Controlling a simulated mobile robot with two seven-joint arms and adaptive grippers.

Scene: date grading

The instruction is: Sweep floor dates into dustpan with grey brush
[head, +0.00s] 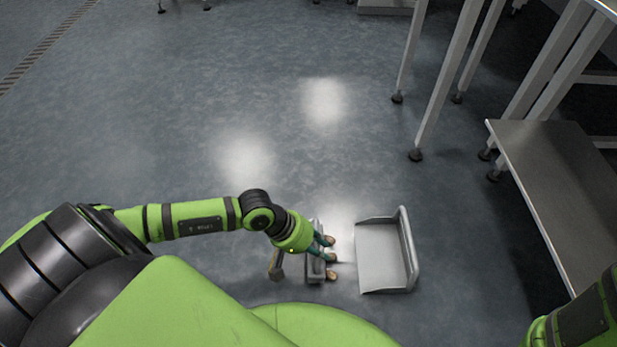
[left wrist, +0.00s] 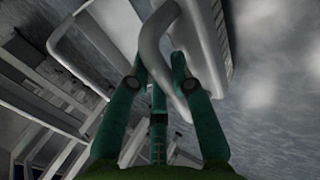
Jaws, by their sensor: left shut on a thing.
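My left gripper (head: 331,257) is low over the floor, its teal fingers shut on the grey brush (head: 314,265). In the left wrist view the fingers (left wrist: 158,72) close around a grey looped handle (left wrist: 150,45), and a ribbed edge shows beside it. The fingers partly cover the brush in the head view. The light grey dustpan (head: 380,258) lies on the floor just right of the brush, apart from it, with a raised wall on its right side.
A steel table with a low shelf (head: 560,180) stands at the right, its legs (head: 440,90) reaching the floor beyond the dustpan. The grey floor (head: 180,130) is open ahead and to the left. A hatched floor strip (head: 45,45) runs at the far left.

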